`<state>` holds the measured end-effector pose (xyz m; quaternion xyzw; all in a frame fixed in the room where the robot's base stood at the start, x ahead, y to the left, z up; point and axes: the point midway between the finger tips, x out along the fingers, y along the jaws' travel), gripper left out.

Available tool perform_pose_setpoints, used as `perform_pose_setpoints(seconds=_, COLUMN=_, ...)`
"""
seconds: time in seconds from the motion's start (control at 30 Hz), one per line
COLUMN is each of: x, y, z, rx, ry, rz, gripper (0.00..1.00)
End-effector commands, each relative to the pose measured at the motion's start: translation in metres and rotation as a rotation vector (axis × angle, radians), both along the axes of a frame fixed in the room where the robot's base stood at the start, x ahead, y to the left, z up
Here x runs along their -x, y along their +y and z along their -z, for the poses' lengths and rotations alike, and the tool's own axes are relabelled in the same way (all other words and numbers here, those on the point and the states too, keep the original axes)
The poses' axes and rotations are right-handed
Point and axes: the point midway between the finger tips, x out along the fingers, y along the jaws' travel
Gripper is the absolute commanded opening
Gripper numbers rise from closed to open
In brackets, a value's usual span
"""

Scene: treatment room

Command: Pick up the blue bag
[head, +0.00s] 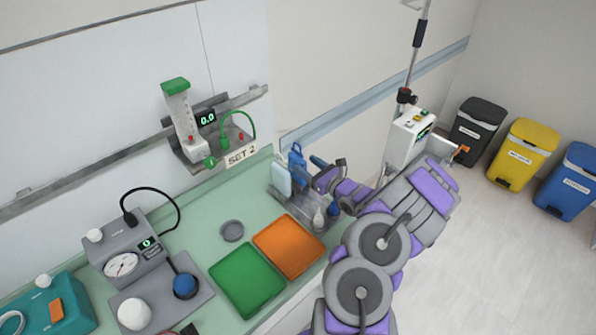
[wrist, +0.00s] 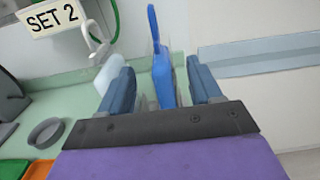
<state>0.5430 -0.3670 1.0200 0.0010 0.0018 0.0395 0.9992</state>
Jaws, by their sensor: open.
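The blue bag (head: 297,158) hangs upright at the back of a small clear stand near the right end of the green counter. It also shows in the wrist view (wrist: 161,70), between the two blue fingers of my gripper (wrist: 160,85). My gripper is open, with a finger on each side of the bag and gaps visible to both. In the head view my gripper (head: 321,173) is just right of the bag. The bag's lower part is hidden by the pale bag, the stand and my gripper.
A pale blue bag (head: 281,176) hangs close to the left of the blue bag. The clear stand (head: 301,211) also holds a white and a dark blue bulb. Green (head: 246,280) and orange (head: 288,246) trays lie in front. A white pump (head: 408,137) on a pole stands right.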

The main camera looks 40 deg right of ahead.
Motion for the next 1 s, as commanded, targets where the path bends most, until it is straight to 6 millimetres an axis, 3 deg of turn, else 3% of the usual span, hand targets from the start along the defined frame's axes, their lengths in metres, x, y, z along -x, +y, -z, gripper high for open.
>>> perform_pose_setpoints(seconds=0.17, x=-0.009, y=0.0, z=0.001, rx=-0.001, ry=0.0, rz=-0.001, gripper=0.64)
perform_pose_setpoints(seconds=0.53, x=-0.053, y=-0.001, z=0.008, rx=0.0, ry=-0.004, rz=-0.001, gripper=0.64)
perform_pose_setpoints(seconds=0.83, x=-0.057, y=0.001, z=0.006, rx=0.0, ry=-0.004, rz=0.001, gripper=0.64)
perform_pose_setpoints(seconds=1.0, x=-0.057, y=0.0, z=0.007, rx=-0.001, ry=-0.004, rz=0.0, gripper=0.49)
